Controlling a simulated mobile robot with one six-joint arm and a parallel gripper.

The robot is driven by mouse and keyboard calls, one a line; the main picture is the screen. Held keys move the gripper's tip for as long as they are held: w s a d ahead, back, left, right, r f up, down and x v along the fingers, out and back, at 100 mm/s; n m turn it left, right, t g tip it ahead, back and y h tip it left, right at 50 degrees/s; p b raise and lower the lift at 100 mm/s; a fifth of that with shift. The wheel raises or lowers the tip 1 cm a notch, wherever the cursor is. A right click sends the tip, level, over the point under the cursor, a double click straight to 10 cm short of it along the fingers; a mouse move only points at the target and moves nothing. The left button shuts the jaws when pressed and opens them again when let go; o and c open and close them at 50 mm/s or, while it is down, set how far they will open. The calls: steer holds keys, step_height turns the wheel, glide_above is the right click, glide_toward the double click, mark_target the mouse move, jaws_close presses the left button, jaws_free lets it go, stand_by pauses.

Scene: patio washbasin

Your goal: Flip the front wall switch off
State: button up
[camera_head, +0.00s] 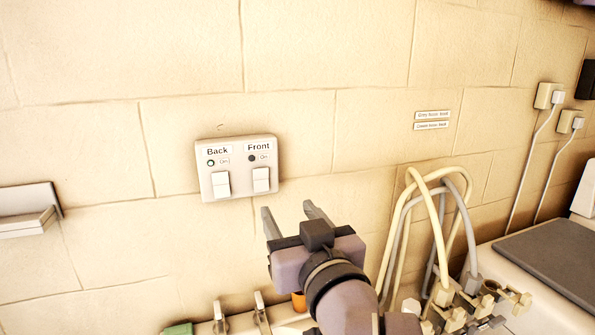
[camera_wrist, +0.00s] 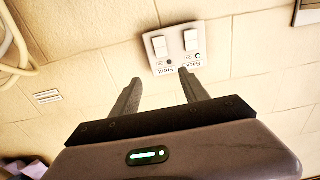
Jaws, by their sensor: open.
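A white wall switch plate (camera_head: 237,190) carries two rockers, labelled Back and Front. The front switch (camera_head: 261,180) is the right one in the head view; its round lamp is dark. The back switch (camera_head: 221,185) is on the left, and its lamp shows green. In the wrist view the plate appears upside down, with the front switch (camera_wrist: 160,46) on the left. My gripper (camera_head: 288,210) is open and empty, below and right of the plate, apparently apart from it. Its fingers (camera_wrist: 160,78) point towards the plate in the wrist view.
Looped cream and grey hoses (camera_head: 441,215) rise right of my arm above a cluster of taps. A basin with a grey board (camera_head: 555,262) stands at the right. Two plugged sockets (camera_head: 543,96) are on the wall. A small shelf (camera_head: 27,213) is at the left.

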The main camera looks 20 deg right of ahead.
steer(key=p, duration=1)
glide_toward(261, 172)
steer(key=w+b, duration=0.1)
steer(key=w, duration=0.7)
